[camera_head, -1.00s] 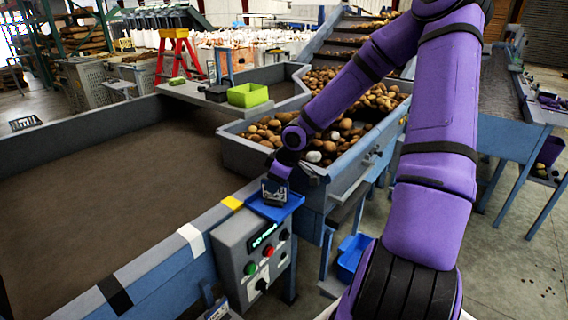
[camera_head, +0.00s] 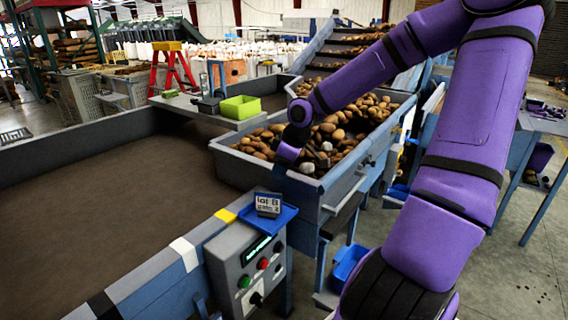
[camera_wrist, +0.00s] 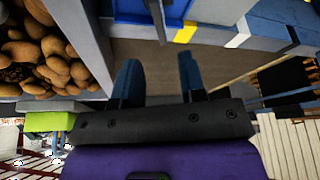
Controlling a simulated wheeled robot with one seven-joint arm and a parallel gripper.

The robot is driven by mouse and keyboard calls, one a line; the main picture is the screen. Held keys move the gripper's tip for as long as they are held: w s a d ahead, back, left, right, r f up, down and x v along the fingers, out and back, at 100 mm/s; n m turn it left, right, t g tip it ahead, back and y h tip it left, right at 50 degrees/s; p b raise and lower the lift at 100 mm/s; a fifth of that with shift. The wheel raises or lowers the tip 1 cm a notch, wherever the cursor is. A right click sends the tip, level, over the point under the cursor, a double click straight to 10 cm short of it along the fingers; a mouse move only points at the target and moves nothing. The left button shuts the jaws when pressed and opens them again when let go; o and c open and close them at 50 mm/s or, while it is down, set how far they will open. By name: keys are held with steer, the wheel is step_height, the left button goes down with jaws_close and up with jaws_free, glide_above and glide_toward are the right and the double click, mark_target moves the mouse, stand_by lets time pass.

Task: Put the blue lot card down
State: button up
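The blue lot card (camera_head: 268,204), with a white face reading "Lot B", stands tilted on the blue tray (camera_head: 286,216) on top of the grey control box. My gripper (camera_head: 284,166) is above and behind the card, apart from it, close to the near end of the potato bin. In the wrist view my gripper (camera_wrist: 160,76) shows two dark blue fingers spread apart with nothing between them. I cannot make out the card in the wrist view.
The control box (camera_head: 246,270) has green and red buttons. The potato bin (camera_head: 338,188) is to the right of the card, and the wide brown belt (camera_head: 110,190) to the left. A green bin (camera_head: 244,106) stands on a ledge behind. A yellow marker (camera_head: 225,215) is beside the tray.

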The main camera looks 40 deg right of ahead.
steer(key=s+a+r+m+t+h, duration=0.1)
steer(key=s+a+r+m, duration=0.2)
steer(key=s+a+r, duration=0.4)
steer(key=s+a+r+m+h, duration=0.1)
steer(key=s+a+r+m, duration=0.3)
steer(key=s+a+r, duration=0.3)
steer(key=s+r, duration=0.5)
steer(key=s, duration=0.4)
steer(key=shift+a+r+t+h, duration=0.15)
steer(key=shift+r+t+h, duration=0.15)
steer(key=shift+r+t, duration=0.1)
